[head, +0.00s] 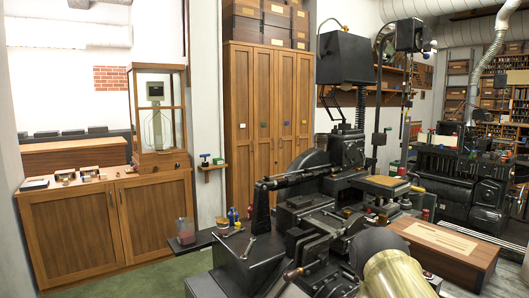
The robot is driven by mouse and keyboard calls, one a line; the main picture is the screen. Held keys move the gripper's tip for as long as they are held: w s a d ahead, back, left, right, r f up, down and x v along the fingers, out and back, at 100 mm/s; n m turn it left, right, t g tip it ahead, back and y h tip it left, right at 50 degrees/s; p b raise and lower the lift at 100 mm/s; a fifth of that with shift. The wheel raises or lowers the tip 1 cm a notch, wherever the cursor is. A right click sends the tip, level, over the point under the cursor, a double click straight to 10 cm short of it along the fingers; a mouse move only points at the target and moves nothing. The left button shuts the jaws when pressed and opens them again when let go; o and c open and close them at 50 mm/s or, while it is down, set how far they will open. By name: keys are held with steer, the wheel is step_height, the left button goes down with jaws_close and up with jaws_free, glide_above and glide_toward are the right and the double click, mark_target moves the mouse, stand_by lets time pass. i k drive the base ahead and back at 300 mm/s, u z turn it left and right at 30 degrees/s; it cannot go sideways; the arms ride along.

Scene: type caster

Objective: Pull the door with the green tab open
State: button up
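A tall brown wooden cabinet (240,80) stands against the back wall in the head view, with several narrow doors side by side. The door with the green tab (264,85) is the second from the left and looks closed, flush with its neighbours. Its small green tab (264,124) sits at about mid-height. The lower right of the cabinet is hidden behind machinery.
A large black casting machine (310,210) fills the foreground before the cabinet's right side. A small wall shelf (211,167) is just left of the cabinet. A low wooden cabinet (80,225) with a glass case (158,110) stands left. Green floor (150,280) shows between.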

mark_target(263, 58)
steer(key=k, duration=1.65)
steer(key=u, duration=0.85)
steer(key=i, duration=7.15)
steer(key=z, duration=0.95)
